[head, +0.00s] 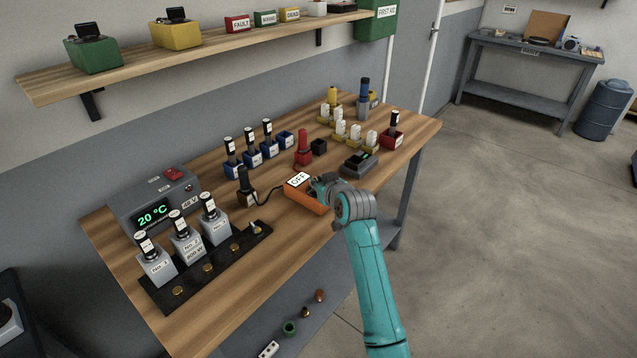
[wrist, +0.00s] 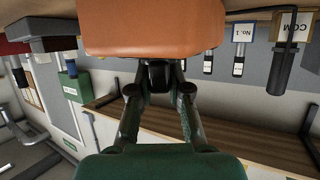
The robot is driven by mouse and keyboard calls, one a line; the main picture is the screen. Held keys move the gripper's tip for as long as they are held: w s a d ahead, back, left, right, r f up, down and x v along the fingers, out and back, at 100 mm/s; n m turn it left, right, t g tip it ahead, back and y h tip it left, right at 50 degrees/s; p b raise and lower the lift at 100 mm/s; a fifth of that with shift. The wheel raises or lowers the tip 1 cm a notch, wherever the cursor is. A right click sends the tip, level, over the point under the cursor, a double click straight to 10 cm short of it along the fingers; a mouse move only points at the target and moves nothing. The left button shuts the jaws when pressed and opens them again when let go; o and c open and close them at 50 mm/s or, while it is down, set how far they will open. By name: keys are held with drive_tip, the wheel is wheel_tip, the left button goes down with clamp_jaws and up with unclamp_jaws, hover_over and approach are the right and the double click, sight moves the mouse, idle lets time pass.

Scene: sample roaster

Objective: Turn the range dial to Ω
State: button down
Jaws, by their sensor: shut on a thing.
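The orange meter (head: 305,201) lies on the bench near its front edge, and its white display (head: 298,179) reads OFF. My gripper (head: 323,186) is at the meter's right end in the head view and covers the dial there. In the wrist view the orange meter body (wrist: 150,32) fills the top. The black range dial (wrist: 160,73) shows below it, between the two fingertips of my gripper (wrist: 160,89), which is shut on it. The dial's pointer and range marks, including Ω, cannot be made out.
A black probe (head: 245,186) stands left of the meter, with a dark lead running towards it. A dark grey device (head: 360,162) is close behind my gripper. A red holder (head: 303,158) stands behind the meter. The bench (head: 290,228) in front of the meter is clear.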

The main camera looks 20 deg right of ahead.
drive_tip(key=m+h, duration=0.3)
drive_tip(key=shift+a+h, duration=0.1)
drive_tip(key=shift+h, duration=0.2)
drive_tip(key=shift+m+g+h, duration=0.5)
drive_tip(key=shift+m+h, duration=1)
drive_tip(key=shift+h, duration=0.1)
drive_tip(key=shift+f, duration=0.1)
drive_tip(key=c, duration=1.1)
unclamp_jaws()
drive_tip(key=v, duration=1.2)
